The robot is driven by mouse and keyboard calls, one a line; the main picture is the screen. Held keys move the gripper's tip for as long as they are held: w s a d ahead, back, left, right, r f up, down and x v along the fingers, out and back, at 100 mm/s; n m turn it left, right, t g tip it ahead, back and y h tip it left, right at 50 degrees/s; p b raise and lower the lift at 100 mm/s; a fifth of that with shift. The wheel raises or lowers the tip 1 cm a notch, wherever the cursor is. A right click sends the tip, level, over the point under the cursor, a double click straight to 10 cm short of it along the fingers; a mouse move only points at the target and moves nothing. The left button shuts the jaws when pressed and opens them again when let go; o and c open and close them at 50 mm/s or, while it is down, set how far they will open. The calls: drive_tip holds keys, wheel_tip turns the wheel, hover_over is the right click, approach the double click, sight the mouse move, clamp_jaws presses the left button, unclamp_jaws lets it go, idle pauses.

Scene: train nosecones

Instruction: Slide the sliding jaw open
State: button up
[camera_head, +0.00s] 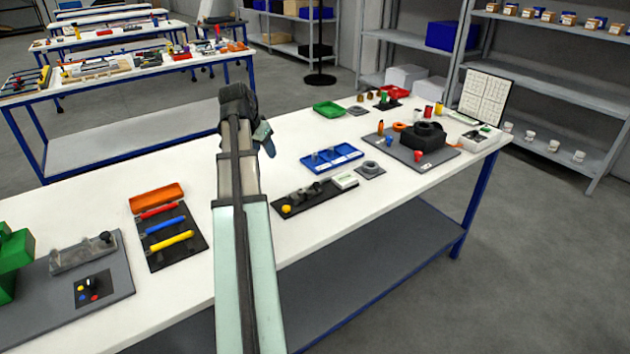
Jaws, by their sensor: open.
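I cannot tell for sure which part is the sliding jaw. One candidate is a grey metal block with a black knob (82,254), on a dark grey base plate (122,284) at the left front of the white table. Another is a low black fixture with a yellow ball (303,198), right of my arm. My gripper (266,140) is above the table's middle, seen from behind and small. It is open, apart from both fixtures, and nothing shows between its fingers. My arm hides part of the table between the fixtures.
A dark mat with red, blue and yellow handled tools (168,232) lies left of my arm. A green machine part (14,255) stands at the left edge. Right of my arm are a blue tray (332,158) and a grey board (393,152) with a black block.

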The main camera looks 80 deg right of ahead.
approach(316, 183)
drive_tip(key=shift+m+y, duration=0.3)
drive_tip(key=shift+y, duration=0.1)
drive_tip(key=x, duration=0.8)
drive_tip(key=shift+d, duration=0.3)
drive_tip(key=shift+c, duration=0.3)
clamp_jaws()
